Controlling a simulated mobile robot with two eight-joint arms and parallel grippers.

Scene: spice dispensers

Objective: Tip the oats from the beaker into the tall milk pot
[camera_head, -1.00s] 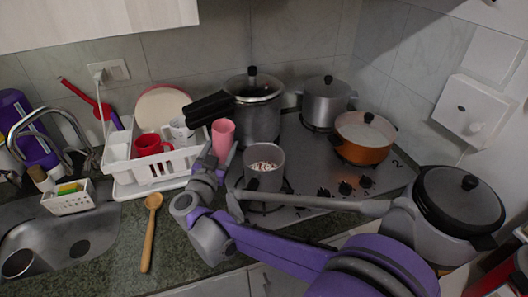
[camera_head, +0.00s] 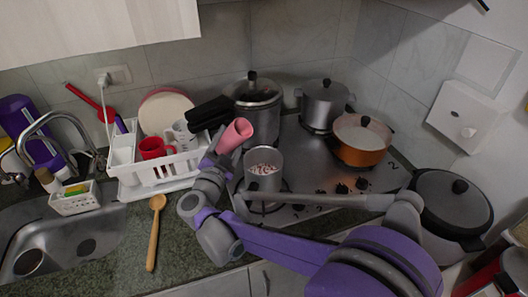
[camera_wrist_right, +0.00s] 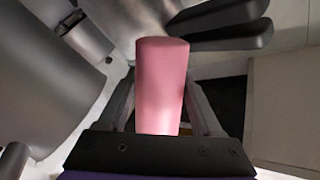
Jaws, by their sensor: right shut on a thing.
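The pink beaker (camera_head: 234,136) is held by my right gripper (camera_head: 220,158), which is shut on it. The beaker is tilted to the right, its mouth toward the tall grey pot (camera_head: 264,178) and above its left rim. Pale and reddish bits show inside the pot; I cannot tell if they are all oats. The beaker's inside is mostly hidden. In the right wrist view the beaker (camera_wrist_right: 161,85) sits between the fingers, with a grey pot wall (camera_wrist_right: 50,65) at the left. My left gripper is not in view.
An orange pan (camera_head: 362,139) and a steel pot (camera_head: 323,106) stand at the right rear. A white dish rack (camera_head: 165,168) is left of my gripper. A wooden spoon (camera_head: 154,230) lies on the counter.

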